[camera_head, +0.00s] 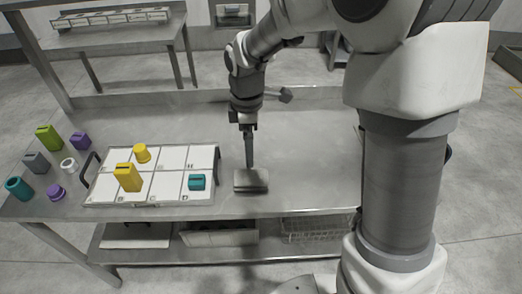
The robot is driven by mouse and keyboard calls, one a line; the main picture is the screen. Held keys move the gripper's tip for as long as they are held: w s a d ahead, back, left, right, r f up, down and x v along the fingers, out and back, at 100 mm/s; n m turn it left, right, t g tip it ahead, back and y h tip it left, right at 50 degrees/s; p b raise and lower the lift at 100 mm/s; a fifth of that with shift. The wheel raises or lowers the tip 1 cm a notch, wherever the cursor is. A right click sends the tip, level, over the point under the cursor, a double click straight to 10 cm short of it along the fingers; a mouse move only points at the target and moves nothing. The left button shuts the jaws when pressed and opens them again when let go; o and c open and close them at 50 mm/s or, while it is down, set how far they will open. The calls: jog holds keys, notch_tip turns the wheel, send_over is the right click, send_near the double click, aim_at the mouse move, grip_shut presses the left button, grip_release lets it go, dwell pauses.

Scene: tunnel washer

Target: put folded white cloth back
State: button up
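In the tray stand a yellow cylinder (141,153), a yellow block (127,177) and a teal block (196,182). Left of it are several loose pieces, including a green block (48,138) and a teal cylinder (18,188). The table right of the cloth is clear. A wire basket (318,226) sits below.

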jog(key=s+d+r+m+t, duration=0.3)
jog(key=s+d+r+m, duration=0.5)
jog(key=r, duration=0.4)
jog(key=s+d+r+m+t, duration=0.2)
jog(key=s+d+r+m, duration=0.1)
jog(key=s+m, duration=0.6)
jog(key=shift+s+d+m+t, duration=0.3)
jog(key=shift+s+d, duration=0.4)
jog(key=shift+s, duration=0.15)
jog(key=shift+r, duration=0.15)
